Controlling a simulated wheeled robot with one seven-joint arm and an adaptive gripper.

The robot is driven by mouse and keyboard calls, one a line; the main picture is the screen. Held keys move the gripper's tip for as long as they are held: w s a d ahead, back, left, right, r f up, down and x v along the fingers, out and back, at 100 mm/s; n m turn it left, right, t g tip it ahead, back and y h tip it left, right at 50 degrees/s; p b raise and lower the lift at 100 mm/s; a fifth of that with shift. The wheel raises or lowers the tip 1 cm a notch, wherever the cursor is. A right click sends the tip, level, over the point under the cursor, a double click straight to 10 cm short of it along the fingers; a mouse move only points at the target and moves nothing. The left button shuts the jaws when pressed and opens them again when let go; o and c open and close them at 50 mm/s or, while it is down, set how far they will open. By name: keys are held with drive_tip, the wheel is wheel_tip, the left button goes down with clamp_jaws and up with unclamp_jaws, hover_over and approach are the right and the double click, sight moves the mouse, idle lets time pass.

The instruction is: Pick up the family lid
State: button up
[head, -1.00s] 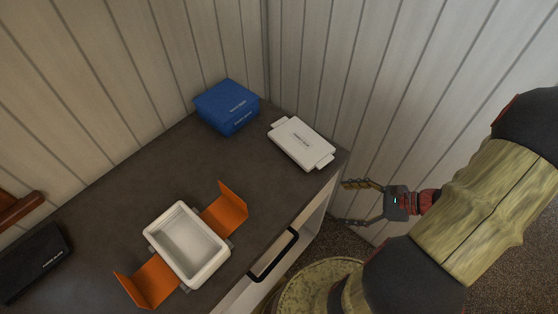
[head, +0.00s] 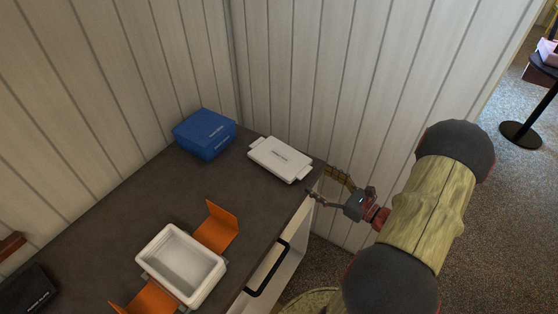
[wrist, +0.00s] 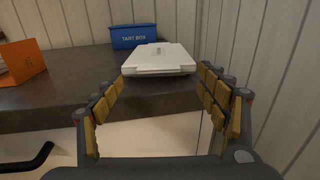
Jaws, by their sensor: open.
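A white rectangular lid (head: 281,158) with small end tabs lies flat on the dark counter near its right corner; its printing is too small to read. In the wrist view the lid (wrist: 158,60) is ahead, between and beyond the fingertips. My gripper (head: 321,182) is open and empty, just off the counter's right edge, close to the lid but apart from it. In the wrist view both padded fingers of my gripper (wrist: 160,85) are spread wide. An open white tub (head: 180,262) stands at the counter's front, between orange flaps (head: 216,228).
A blue box (head: 204,133) marked "TART BOX" stands behind the lid, against the wall. A black box (head: 26,290) is at far left. A black handle (head: 267,268) juts from the counter front. Panelled walls close off the back and right. The counter's middle (head: 130,195) is clear.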

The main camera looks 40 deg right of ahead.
sight(309, 180)
drive_tip(key=x, duration=0.1)
drive_tip(key=b+x, duration=0.1)
drive_tip(key=x, duration=0.1)
drive_tip(key=shift+w+a+f, duration=0.1)
drive_tip(key=shift+w+a, duration=0.15)
drive_tip(key=shift+w, duration=0.45)
drive_tip(key=shift+c, duration=0.2)
drive_tip(key=c, duration=1)
